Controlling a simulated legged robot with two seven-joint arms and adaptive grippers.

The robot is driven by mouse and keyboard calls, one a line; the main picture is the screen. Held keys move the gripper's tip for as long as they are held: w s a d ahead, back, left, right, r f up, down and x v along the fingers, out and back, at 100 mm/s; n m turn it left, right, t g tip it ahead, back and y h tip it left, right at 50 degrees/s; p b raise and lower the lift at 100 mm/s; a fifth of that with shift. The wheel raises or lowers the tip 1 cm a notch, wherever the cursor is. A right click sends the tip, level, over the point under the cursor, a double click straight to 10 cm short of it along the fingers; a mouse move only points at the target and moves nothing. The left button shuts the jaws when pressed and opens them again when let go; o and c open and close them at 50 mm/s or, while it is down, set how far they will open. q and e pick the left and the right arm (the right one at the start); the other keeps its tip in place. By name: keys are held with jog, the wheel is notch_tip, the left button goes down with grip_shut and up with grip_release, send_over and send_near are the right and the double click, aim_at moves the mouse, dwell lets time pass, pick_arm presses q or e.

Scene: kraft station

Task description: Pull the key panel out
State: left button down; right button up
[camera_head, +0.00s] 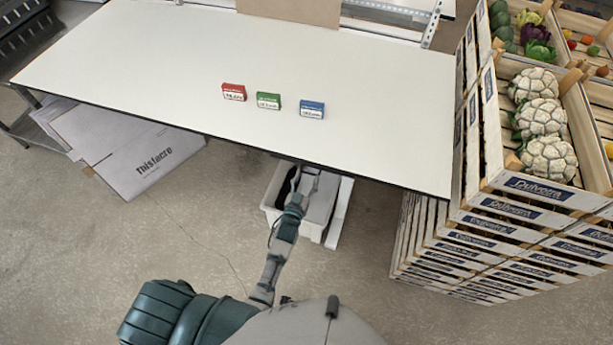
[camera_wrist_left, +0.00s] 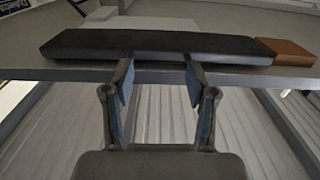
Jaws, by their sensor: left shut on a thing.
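In the left wrist view a long dark slab (camera_wrist_left: 150,46), which I take to be the key panel, lies across the picture with a brown block (camera_wrist_left: 284,50) at its right end. My left gripper (camera_wrist_left: 158,72) has its two fingertips at the slab's near edge, spread apart and shut on it. The exact contact is hard to see. In the head view my left arm reaches down to the table's front edge, and the gripper (camera_head: 311,174) is small there, over a pale bin. The panel cannot be made out clearly in that view. My right gripper is not in view.
A white table (camera_head: 180,75) carries a red box (camera_head: 234,92), a green box (camera_head: 268,101) and a blue box (camera_head: 311,109). The pale bin (camera_head: 316,233) stands below its front edge. Stacked crates (camera_head: 500,205) are at right, flattened cardboard (camera_head: 140,155) at left. The front floor is open.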

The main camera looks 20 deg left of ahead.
pick_arm(q)
jog(key=c, duration=1.8)
grip_release()
jog(key=shift+d+r, duration=0.15)
jog(key=shift+r, duration=0.2)
jog(key=shift+c, duration=0.2)
jog(key=o, duration=0.8)
jog(key=shift+w, duration=0.1)
jog(key=o, duration=0.8)
jog(key=shift+w+d+f, duration=0.3)
jog(key=shift+w+d, duration=0.05)
jog(key=shift+w, duration=0.05)
jog(key=shift+o, duration=0.6)
jog(key=shift+w+d+f, duration=0.1)
jog(key=shift+d, duration=0.05)
jog(key=s+a, duration=0.1)
jog(key=s, duration=1.1)
jog(key=shift+s, duration=0.15)
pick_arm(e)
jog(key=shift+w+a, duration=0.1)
